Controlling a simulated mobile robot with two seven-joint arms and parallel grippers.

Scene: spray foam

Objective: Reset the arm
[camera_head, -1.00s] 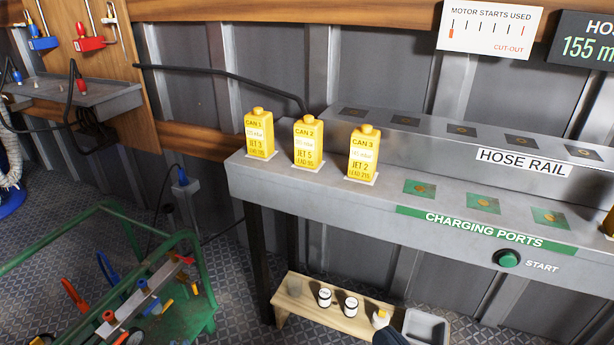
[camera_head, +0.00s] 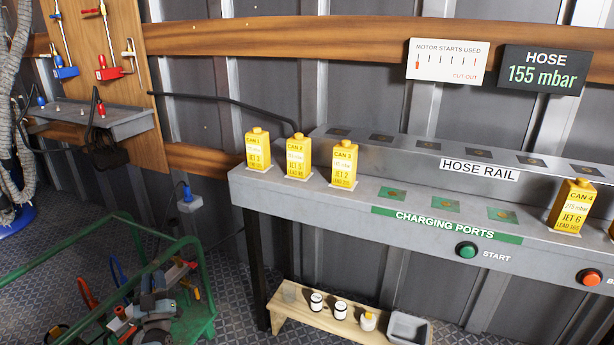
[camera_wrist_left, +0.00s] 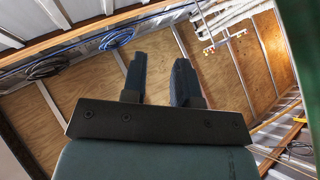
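My left gripper (camera_wrist_left: 160,60) shows in the left wrist view with its two dark fingers apart and nothing between them. The fingers point up in that picture, toward a plywood surface with metal ribs. In the head view I cannot clearly pick the left gripper out; grey and black shapes at the green cart blend together. My right gripper is in neither view. Yellow CAN 1 (camera_head: 257,151), CAN 2 (camera_head: 298,157) and CAN 3 (camera_head: 343,165) stand upright at the left of the grey bench (camera_head: 335,199). CAN 4 (camera_head: 572,207) stands upright farther right. No gripper touches these cans.
Three green charging ports (camera_head: 446,205) are empty. The START button (camera_head: 467,250) and a red button (camera_head: 590,278) are on the bench front. A low wooden shelf (camera_head: 303,323) holds small containers and a grey tray (camera_head: 408,328). A green cart (camera_head: 205,290) with clamps stands left.

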